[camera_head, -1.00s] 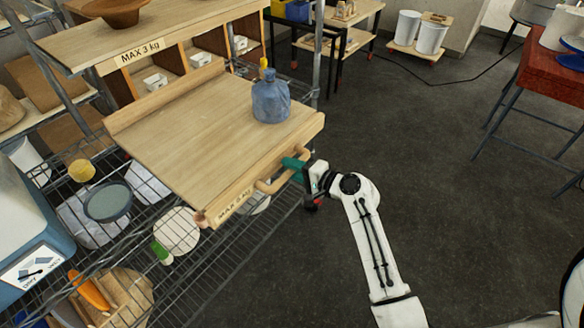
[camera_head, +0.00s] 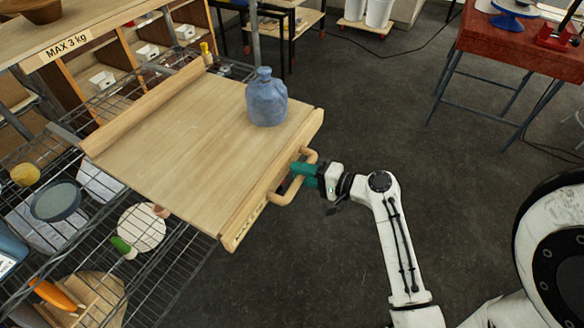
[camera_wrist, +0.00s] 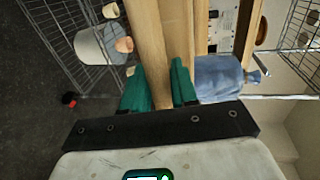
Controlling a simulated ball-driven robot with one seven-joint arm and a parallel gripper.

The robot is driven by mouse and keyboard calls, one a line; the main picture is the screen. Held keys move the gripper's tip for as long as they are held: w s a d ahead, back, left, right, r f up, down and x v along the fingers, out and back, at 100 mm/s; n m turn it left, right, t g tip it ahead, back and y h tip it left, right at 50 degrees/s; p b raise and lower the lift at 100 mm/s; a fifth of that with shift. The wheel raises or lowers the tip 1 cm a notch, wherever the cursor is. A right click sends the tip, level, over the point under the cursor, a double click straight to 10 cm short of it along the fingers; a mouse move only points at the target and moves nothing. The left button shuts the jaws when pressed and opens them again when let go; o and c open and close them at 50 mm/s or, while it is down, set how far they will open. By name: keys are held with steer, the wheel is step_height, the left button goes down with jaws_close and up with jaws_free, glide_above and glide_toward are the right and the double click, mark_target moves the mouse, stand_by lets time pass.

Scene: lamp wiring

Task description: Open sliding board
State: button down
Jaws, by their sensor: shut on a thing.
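The sliding board (camera_head: 180,140) is a pale wooden panel with a raised back edge, lying on the wire shelf and sticking out past its front. A wooden loop handle (camera_head: 285,198) is fixed to its front edge. My gripper (camera_head: 299,175) has green fingers and is shut on the handle. In the wrist view the green fingers of my gripper (camera_wrist: 160,88) sit in front of the wooden board (camera_wrist: 148,40); the handle between them is mostly hidden there. A blue jug (camera_head: 266,98) stands upright on the board near its right end.
The wire shelf (camera_head: 175,262) below holds a dark bowl (camera_head: 55,201), a white plate (camera_head: 142,227) and other items. A wooden shelf unit (camera_head: 120,40) stands behind. A red-topped table (camera_head: 500,40) is at the upper right. The dark floor (camera_head: 385,110) between is clear.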

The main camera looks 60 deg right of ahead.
steer(key=shift+s, duration=0.2)
steer(key=c, duration=1)
jaws_free()
steer(key=b+v, duration=0.1)
steer(key=v, duration=0.9)
steer(key=shift+s, duration=0.35)
